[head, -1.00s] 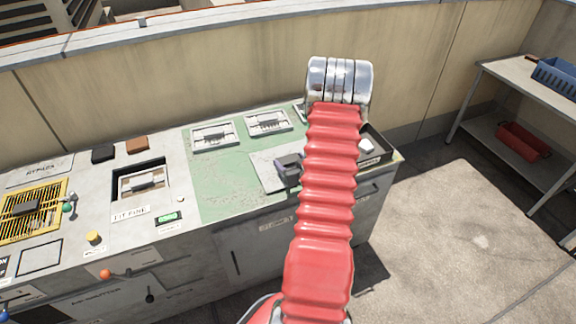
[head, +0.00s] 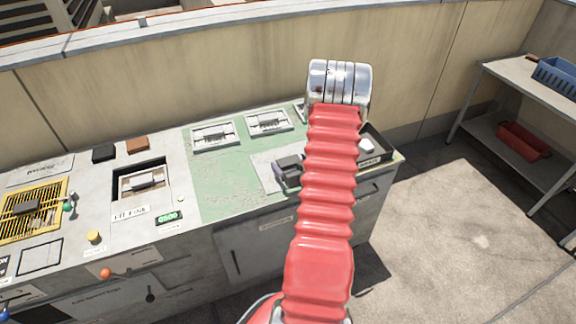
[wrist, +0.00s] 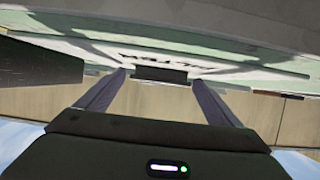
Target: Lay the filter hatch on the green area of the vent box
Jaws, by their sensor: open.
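The filter hatch (head: 264,158) is a light grey plate. It lies on the green area (head: 222,172) of the vent box, near that area's right part. My gripper (head: 287,173) is low over the plate, and my red arm hides the plate's right side. In the wrist view my gripper (wrist: 159,79) is open, with one finger on each side of the hatch's dark handle (wrist: 160,75). Gaps show between the handle and both fingers. Dark lettering on the plate shows behind the handle.
Two framed panels with grips (head: 214,136) (head: 268,122) are at the green area's back edge. A dark tray (head: 375,148) is at the box's right end. A yellow grille (head: 35,208) and several knobs are at the left. A shelf (head: 515,75) with bins stands apart at the right.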

